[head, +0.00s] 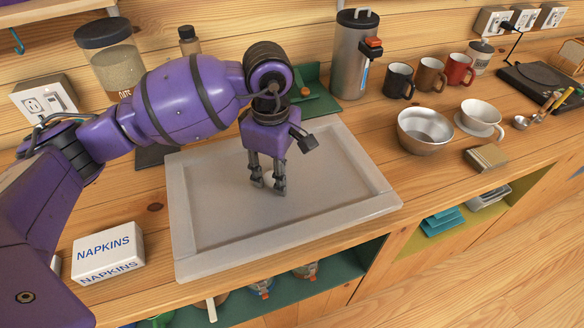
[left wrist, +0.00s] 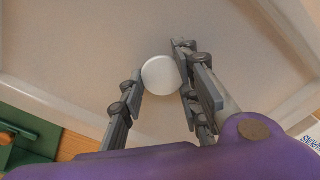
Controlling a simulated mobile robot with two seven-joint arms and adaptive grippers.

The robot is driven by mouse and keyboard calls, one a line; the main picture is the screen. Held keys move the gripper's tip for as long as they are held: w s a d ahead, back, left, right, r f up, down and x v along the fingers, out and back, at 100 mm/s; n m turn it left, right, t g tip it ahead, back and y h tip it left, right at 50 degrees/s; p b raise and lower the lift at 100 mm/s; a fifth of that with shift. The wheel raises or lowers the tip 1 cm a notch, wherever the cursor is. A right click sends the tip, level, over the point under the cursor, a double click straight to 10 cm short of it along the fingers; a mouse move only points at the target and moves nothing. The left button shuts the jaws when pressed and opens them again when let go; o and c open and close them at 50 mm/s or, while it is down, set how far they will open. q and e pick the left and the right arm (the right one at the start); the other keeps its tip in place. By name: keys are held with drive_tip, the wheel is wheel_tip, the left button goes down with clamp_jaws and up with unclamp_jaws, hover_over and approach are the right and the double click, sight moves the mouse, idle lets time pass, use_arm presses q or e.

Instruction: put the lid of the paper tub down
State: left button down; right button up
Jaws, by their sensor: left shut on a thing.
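My left gripper (head: 268,188) points down over the pale grey tray (head: 385,203) on the wooden counter. In the left wrist view, its fingers (left wrist: 161,82) are shut on a small white round lid (left wrist: 160,74), which shows as a plain disc between the fingertips. I cannot pick out the paper tub in either view. My right gripper is not in view.
The tray is otherwise bare. A napkin box (head: 108,251) stands left of it. A metal dispenser (head: 355,55), several mugs (head: 431,75), a metal bowl (head: 425,130) and a white cup (head: 480,115) stand to the right. A tall jar (head: 112,62) is at the back left.

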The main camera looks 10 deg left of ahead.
use_arm(q)
drive_tip(key=shift+f, duration=1.4)
drive_tip(key=shift+s, duration=0.1)
drive_tip(key=shift+f, duration=0.15)
drive_tip(key=c, duration=1.3)
unclamp_jaws()
wheel_tip(320, 180, up, 12)
drive_tip(key=shift+r, duration=0.2)
drive_tip(key=shift+o, duration=0.5)
drive_tip(key=o, duration=1.2)
